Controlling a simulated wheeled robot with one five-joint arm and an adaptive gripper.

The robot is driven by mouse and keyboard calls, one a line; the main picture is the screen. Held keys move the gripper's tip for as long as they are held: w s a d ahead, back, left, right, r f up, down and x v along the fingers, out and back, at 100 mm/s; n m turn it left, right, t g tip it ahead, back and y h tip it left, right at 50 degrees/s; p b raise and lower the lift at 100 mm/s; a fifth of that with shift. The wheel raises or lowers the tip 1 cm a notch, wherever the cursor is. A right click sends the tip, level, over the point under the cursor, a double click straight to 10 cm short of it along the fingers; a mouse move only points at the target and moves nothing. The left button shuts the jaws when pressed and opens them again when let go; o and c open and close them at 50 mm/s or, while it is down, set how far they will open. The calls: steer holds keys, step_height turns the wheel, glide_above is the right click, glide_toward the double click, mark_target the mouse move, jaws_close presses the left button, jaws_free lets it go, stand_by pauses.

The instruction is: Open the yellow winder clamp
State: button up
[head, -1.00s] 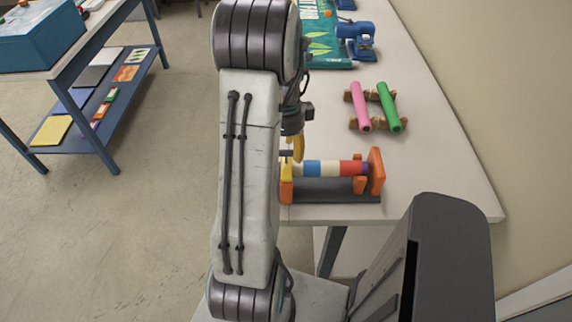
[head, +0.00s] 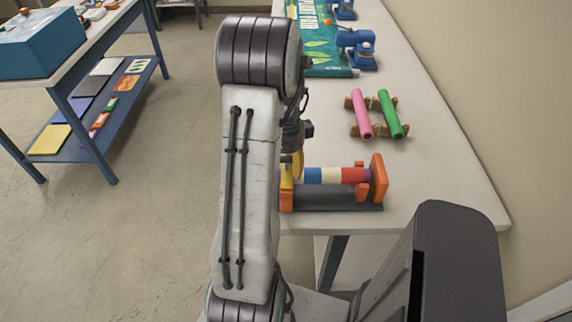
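The winder (head: 338,197) stands at the near end of the white table, with orange end posts on a dark base. A striped roll (head: 335,175) in blue, cream, red and purple lies across it. The yellow clamp (head: 286,178) is at its left end, partly hidden behind my arm. My gripper (head: 297,166) has yellow fingers and is right at the clamp, at the left end of the roll. My arm hides much of it. I cannot tell whether the fingers touch the clamp or whether they are open or shut.
A pink roll (head: 362,113) and a green roll (head: 390,113) rest on a brown rack behind the winder. A blue device (head: 357,48) and a teal printed sheet (head: 325,45) lie farther back. A blue-framed table (head: 90,140) with a blue box (head: 40,45) stands at left. Floor between is clear.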

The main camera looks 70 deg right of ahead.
jaws_close()
